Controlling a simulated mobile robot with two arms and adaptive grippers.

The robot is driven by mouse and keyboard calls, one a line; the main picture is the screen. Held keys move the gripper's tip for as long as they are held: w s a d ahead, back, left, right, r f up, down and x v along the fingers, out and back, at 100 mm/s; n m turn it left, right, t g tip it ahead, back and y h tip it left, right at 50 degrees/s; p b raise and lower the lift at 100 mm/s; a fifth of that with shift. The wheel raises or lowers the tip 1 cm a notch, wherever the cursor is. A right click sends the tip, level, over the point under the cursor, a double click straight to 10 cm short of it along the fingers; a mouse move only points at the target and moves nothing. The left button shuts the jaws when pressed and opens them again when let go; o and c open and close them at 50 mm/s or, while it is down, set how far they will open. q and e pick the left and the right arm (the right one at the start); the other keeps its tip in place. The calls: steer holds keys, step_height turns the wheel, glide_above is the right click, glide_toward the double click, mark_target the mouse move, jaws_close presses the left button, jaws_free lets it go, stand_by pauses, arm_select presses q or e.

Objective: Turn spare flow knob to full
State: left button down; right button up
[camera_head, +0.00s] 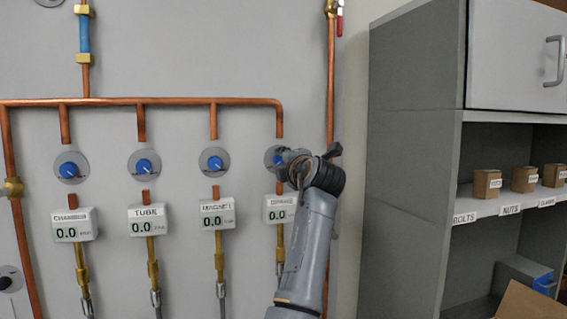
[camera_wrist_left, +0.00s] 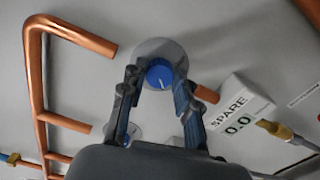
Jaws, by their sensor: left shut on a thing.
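The spare flow knob (camera_wrist_left: 160,74) is blue with a short white mark and sits on a round grey plate (camera_wrist_left: 170,48). My left gripper (camera_wrist_left: 157,78) has its fingers on either side of the knob and is shut on it. In the head view my left gripper (camera_head: 284,160) covers most of the knob; part of its plate (camera_head: 269,157) shows. The SPARE display (camera_wrist_left: 238,116) reads 0.0; in the head view its box (camera_head: 280,208) is partly covered by my arm. My right gripper is not in view.
Blue knobs for chamber (camera_head: 69,169), tube (camera_head: 144,166) and magnet (camera_head: 214,162) stand left of my gripper, above displays reading 0.0. A copper pipe (camera_head: 331,80) runs vertically close by. A grey shelf unit (camera_head: 415,150) stands at right.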

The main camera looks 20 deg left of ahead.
arm_select(q)
steer(key=shift+f, duration=0.15)
stand_by(0.3)
steer(key=c, duration=1)
jaws_free()
